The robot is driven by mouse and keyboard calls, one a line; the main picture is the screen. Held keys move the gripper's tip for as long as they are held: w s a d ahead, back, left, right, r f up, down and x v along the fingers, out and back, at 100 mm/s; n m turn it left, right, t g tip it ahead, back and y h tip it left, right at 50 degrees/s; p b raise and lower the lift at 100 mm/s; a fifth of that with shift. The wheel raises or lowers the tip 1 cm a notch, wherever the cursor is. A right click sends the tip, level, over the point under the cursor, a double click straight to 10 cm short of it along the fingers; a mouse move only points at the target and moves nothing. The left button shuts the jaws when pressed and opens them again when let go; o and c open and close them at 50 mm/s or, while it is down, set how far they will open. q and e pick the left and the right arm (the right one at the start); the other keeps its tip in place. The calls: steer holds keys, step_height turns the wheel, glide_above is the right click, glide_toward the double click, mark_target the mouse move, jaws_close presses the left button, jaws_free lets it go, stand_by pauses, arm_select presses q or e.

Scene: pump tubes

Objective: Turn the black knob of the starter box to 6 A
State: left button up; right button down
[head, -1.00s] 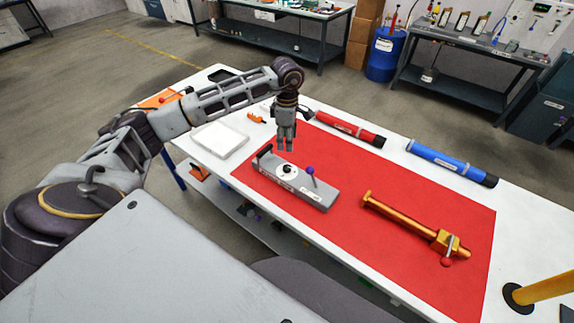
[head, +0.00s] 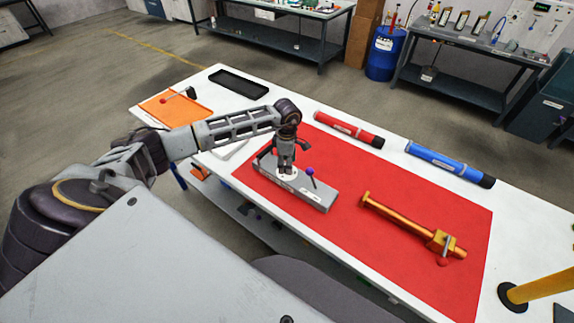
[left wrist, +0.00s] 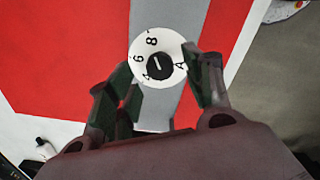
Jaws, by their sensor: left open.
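The grey starter box (head: 318,196) lies on the red mat, with a lever with a purple ball (head: 310,171) on top. Its white dial (left wrist: 147,38) shows 8, 6, A and a partly hidden figure, perhaps 4, in the left wrist view. My left gripper (head: 286,171) points down just over the dial. In the left wrist view its open fingers stand apart on either side of the knob.
The red mat (head: 400,180) holds a brass tool (head: 405,222) to the right. A red tube (head: 348,129) and a blue tube (head: 450,163) lie behind. A black tray (head: 239,84) and an orange tray (head: 178,108) are at the left.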

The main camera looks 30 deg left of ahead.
arm_select(q)
steer(key=shift+f, duration=1.05)
steer(key=c, duration=1.1)
steer(key=shift+o, duration=0.2)
